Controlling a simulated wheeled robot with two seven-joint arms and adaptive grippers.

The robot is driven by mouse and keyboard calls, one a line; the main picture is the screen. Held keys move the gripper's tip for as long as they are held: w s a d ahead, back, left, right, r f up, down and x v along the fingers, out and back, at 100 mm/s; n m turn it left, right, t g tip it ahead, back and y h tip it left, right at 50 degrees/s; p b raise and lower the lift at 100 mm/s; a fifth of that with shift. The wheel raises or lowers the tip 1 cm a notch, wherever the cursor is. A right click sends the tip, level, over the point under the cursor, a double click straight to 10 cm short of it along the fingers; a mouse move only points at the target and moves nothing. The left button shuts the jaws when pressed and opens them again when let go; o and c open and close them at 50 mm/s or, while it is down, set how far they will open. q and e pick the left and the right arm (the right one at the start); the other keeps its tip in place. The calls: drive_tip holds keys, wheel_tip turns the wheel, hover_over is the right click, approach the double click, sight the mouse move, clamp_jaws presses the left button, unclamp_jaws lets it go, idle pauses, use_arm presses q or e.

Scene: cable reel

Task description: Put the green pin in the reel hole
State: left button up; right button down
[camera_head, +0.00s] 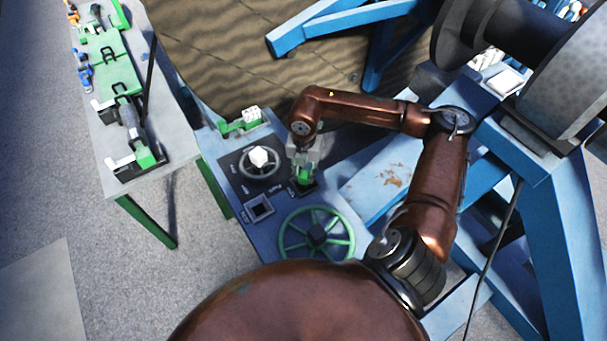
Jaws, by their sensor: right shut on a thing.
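The green pin (304,175) is a small green piece at the tip of my right gripper (303,165). My right gripper points down over the dark control panel and is shut on it. The pin's lower end is at a black square fitting (302,188) on the panel; I cannot tell whether it is in it or just above. A large reel with dark flanges and a grey drum (572,85) stands at the upper right, held in a blue frame. I cannot make out its hole. My left gripper is not in view.
A white table (150,112) with green tools stands left. Blue frame beams (555,215) fill the right.

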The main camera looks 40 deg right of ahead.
drive_tip(key=shift+a, duration=0.1)
idle(0.7)
drive_tip(key=c, duration=1.5)
unclamp_jaws()
drive_tip(key=shift+s, duration=0.1)
wheel_tip(320, 180, up, 12)
wheel_tip(320, 180, down, 12)
drive_tip(key=shift+f, duration=0.1)
